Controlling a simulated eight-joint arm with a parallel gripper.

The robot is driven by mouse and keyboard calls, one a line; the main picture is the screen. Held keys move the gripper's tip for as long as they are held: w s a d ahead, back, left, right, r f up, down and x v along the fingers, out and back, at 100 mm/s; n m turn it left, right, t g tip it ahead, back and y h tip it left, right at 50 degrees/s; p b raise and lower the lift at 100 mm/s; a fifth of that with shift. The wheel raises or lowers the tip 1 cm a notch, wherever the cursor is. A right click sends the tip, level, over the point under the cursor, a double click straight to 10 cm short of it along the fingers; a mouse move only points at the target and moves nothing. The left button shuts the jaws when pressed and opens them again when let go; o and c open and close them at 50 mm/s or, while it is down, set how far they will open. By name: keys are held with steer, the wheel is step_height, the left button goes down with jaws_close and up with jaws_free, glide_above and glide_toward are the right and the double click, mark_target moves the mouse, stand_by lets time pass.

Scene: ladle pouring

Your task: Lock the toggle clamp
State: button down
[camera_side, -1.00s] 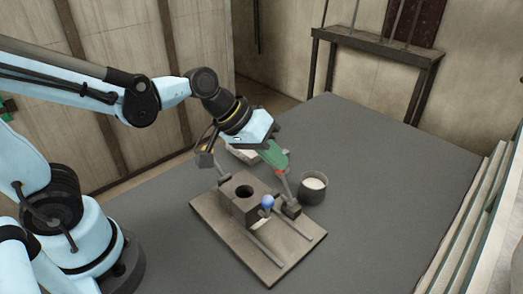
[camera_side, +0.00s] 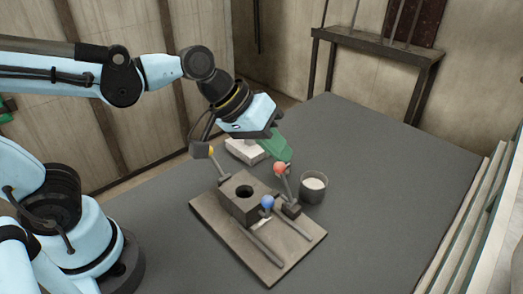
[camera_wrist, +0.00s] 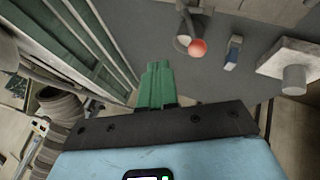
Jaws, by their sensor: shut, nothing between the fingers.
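A lever with a red ball knob (camera_side: 281,168) rises, tilted, from a small dark block on the base plate (camera_side: 232,228); I take it for the toggle clamp's handle. The red knob also shows in the wrist view (camera_wrist: 198,47), right of the fingertips. My gripper (camera_side: 287,156) has green fingers, shut and empty, just above and behind the red knob in the side view. I cannot tell whether they touch it. In the wrist view the closed fingers (camera_wrist: 159,68) point away from the camera.
A dark block with a round hole (camera_side: 245,200) and a blue ball knob (camera_side: 267,202) are on the plate. A grey cup with white contents (camera_side: 314,188) stands right of the lever. A pale block (camera_side: 243,150) lies behind. The table's right side is clear.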

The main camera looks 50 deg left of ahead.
steer(key=v, duration=0.8)
steer(key=shift+s+a, duration=0.15)
steer(key=shift+a, duration=0.15)
steer(key=a+f+m+t+y, duration=0.1)
steer(key=a+f+y, duration=0.3)
steer(key=a+f, duration=0.4)
steer(key=shift+a+f+m, duration=0.4)
steer(key=shift+f+m, duration=0.1)
steer(key=shift+f, duration=0.15)
